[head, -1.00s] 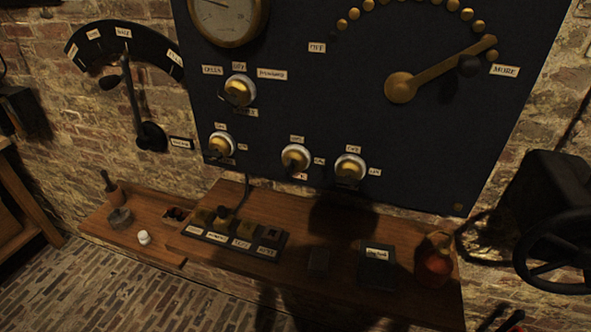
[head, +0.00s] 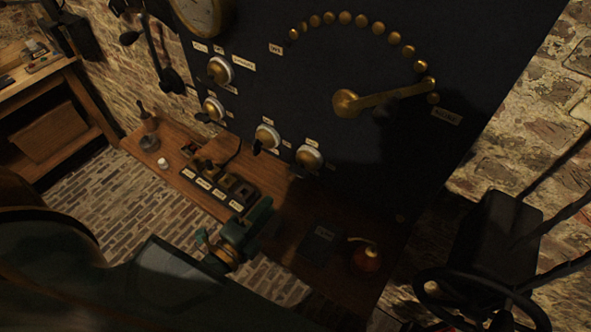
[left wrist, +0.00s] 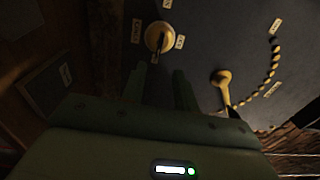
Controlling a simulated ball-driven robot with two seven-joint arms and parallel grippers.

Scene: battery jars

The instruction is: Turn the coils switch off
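A dark panel (head: 300,75) carries three brass knobs with white rims in its lower row: a left knob (head: 213,109), a middle knob (head: 267,138) and a right knob (head: 309,157). Their small labels are too blurred to tell surely which is the coils switch. My left gripper (head: 265,212) is over the shelf, below and left of the right knob. In the left wrist view a brass knob (left wrist: 158,37) with labels around it lies beyond the fingertips. The two fingers (left wrist: 159,80) are apart with nothing between them. My right gripper is not in view.
A large brass lever (head: 385,99) with an arc of studs is above the knobs. A black handwheel (head: 480,300) stands at right.

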